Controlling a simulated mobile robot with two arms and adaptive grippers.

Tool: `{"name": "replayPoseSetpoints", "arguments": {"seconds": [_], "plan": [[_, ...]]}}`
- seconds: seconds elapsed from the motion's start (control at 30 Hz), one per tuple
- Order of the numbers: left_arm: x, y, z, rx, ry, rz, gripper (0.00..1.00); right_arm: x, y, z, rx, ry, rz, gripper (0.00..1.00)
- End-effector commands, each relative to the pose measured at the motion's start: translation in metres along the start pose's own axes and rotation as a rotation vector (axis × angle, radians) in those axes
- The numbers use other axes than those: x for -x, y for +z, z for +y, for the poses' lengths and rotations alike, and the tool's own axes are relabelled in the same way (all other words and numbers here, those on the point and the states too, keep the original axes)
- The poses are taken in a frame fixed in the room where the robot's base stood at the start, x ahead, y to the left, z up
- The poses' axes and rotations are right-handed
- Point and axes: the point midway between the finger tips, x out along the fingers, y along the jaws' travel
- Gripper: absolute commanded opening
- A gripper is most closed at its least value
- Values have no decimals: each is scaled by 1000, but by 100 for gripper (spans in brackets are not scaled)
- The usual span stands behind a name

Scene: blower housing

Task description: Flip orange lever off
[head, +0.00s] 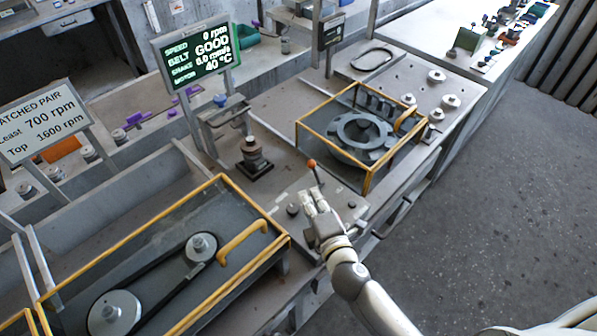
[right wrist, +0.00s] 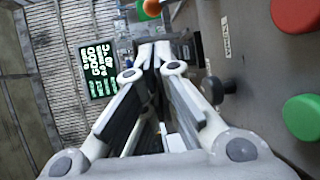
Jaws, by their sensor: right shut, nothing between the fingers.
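The orange lever (head: 311,163) is a dark stick with an orange ball on top, rising from a grey panel on the bench in the head view. Its orange ball also shows at the top of the right wrist view (right wrist: 152,7). My right gripper (head: 313,197) is shut and empty, with its fingertips just below the ball and close to the stick. Whether they touch the stick I cannot tell, and the lever's base is hidden behind the fingers. The closed fingertips (right wrist: 153,50) also show in the right wrist view. My left gripper is not in view.
A yellow-framed belt guard (head: 262,226) lies left of the panel, and a yellow-framed fan housing (head: 300,140) stands right of it. The screen (head: 197,55) reads 0 rpm and belt good. A red button (right wrist: 296,15) and a green button (right wrist: 303,117) flank the gripper's right side.

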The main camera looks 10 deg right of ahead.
Motion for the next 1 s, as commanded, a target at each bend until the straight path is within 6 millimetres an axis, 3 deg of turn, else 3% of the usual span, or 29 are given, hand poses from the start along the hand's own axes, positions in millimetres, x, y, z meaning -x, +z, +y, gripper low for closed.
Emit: {"name": "replayPoseSetpoints", "arguments": {"seconds": [0.27,0.7,1.0], "plan": [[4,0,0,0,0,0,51,-10,1,1,-1,0,-2,0],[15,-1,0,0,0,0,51,-74,1,2,-2,0,-2,0],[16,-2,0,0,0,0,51,-98,1,0,-3,-1,-2,0]]}}
